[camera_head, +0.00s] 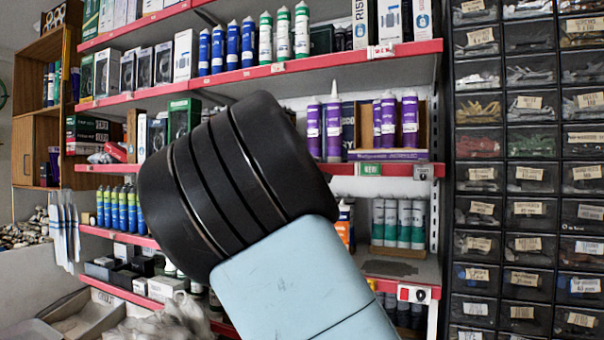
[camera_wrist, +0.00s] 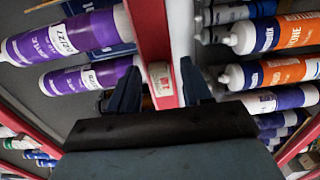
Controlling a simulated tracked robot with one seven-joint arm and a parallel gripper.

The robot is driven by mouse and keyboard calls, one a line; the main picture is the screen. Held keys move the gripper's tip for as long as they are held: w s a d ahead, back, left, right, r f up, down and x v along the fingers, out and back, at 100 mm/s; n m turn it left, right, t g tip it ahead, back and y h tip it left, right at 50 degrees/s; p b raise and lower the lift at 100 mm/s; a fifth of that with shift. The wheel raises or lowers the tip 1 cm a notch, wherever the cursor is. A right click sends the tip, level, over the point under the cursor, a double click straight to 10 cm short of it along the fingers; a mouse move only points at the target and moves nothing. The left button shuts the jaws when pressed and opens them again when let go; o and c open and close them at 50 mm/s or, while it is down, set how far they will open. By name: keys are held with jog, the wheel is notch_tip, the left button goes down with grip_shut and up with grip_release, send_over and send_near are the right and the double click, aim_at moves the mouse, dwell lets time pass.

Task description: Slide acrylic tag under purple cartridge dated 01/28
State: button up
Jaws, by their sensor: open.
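Purple cartridges stand upright on the middle shelf in the head view, two to the left (camera_head: 314,130) and several to the right (camera_head: 410,120). In the wrist view two purple cartridges (camera_wrist: 75,38) (camera_wrist: 90,76) appear sideways at upper left. A small pale tag (camera_wrist: 160,78) is on the red shelf edge between my fingers in the wrist view. I cannot tell whether it is the acrylic tag. My gripper (camera_wrist: 160,88) is open, its fingers apart near the shelf edge; my arm hides it in the head view.
Red-edged shelves (camera_head: 345,167) carry a green tag (camera_head: 369,169) and a white tag (camera_head: 424,172). Orange cartridges (camera_wrist: 275,35) are close at right in the wrist view. Blue-and-yellow tubes (camera_head: 120,208) stand left of my arm. Labelled drawers (camera_head: 528,173) fill the right.

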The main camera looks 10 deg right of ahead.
jog(key=v, duration=1.3)
jog(key=shift+s+a+f, duration=0.1)
dwell(0.4)
jog(key=d+f+m+g+y, duration=0.2)
jog(key=d+f+m+g, duration=0.45)
jog(key=d+f, duration=1.4)
jog(key=s+d+f+m+g+y, duration=0.2)
jog(key=s+d+f+g+y, duration=0.15)
jog(key=s+f, duration=0.45)
jog(key=s+a+r+m+y, duration=0.1)
jog(key=s+a, duration=0.2)
jog(key=s, duration=1.1)
jog(key=s+a+r+m+y, duration=0.2)
jog(key=s+a, duration=0.1)
jog(key=s, duration=1.1)
jog(key=shift+a+r, duration=0.2)
jog(key=shift+a, duration=0.15)
